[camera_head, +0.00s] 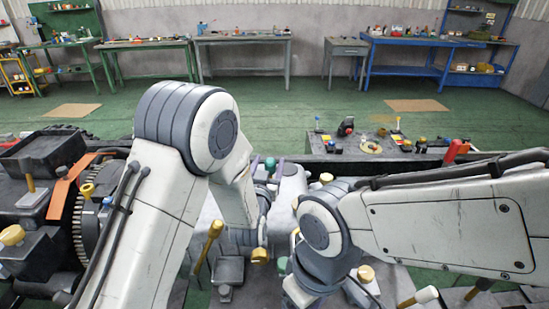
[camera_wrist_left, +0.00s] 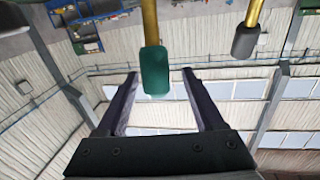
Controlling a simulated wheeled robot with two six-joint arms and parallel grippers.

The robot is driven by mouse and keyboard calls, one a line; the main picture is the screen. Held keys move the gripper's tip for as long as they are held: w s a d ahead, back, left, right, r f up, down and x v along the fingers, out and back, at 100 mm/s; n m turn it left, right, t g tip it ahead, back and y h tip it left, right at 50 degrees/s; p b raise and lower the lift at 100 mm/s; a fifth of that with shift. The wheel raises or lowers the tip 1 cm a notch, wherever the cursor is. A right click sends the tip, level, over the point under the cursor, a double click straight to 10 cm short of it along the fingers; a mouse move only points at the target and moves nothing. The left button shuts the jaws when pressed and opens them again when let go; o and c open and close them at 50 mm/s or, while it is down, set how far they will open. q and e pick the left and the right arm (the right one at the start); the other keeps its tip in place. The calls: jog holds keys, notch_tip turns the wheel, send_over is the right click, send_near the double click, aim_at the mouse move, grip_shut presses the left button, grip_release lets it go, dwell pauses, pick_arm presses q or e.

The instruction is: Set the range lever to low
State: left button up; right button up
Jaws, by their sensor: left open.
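A lever with a green grip (camera_wrist_left: 154,72) on a brass-coloured rod shows in the left wrist view, between the fingertips of my left gripper (camera_wrist_left: 160,74). The fingers are open, with clear gaps on both sides of the grip. In the head view the green knob (camera_head: 270,163) shows just beyond my left forearm, and my left gripper is mostly hidden by that arm. No label or range marking is readable. My right arm comes in from the right, and I cannot make out its gripper.
A second lever with a dark grey grip (camera_wrist_left: 245,42) stands to the right in the left wrist view. A yellow-knobbed lever (camera_head: 215,229) stands near my left arm. A toothed gear (camera_head: 80,225) is at left. Workbenches (camera_head: 243,40) line the back wall, with open green floor before them.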

pick_arm(q)
jog(key=shift+w+d, duration=0.1)
jog(key=shift+d, duration=0.15)
grip_shut()
jog(key=shift+f, duration=0.1)
dwell(1.2)
